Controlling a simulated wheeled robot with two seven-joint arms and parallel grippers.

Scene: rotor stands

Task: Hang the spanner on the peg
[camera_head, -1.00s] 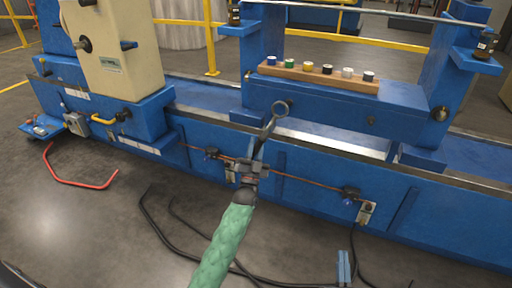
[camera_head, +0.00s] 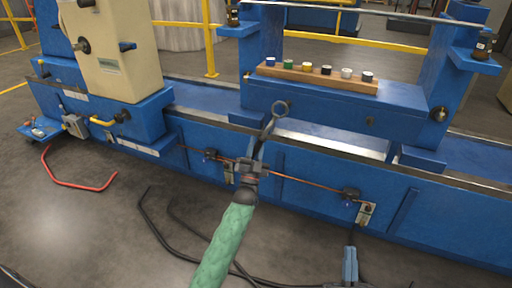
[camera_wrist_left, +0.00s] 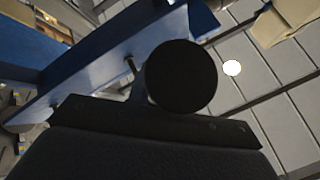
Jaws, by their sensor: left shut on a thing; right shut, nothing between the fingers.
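The spanner (camera_head: 269,126) is dark grey and points up from my left gripper (camera_head: 258,160), its ring end in front of the blue crossbeam's face. My left gripper is shut on its lower part. A small dark peg (camera_head: 371,121) sticks out of the crossbeam's front, right of the ring and apart from it. In the left wrist view a short peg (camera_wrist_left: 130,65) shows on a blue face, beside a large dark round shape that I cannot identify.
The blue crossbeam (camera_head: 330,108) carries a wooden rack (camera_head: 320,79) with several small capped pots. A silver knob (camera_head: 439,115) is at its right end. A copper pipe (camera_head: 305,183) runs along the machine's front. Black cables (camera_head: 160,232) and a red bar (camera_head: 80,185) lie on the floor.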

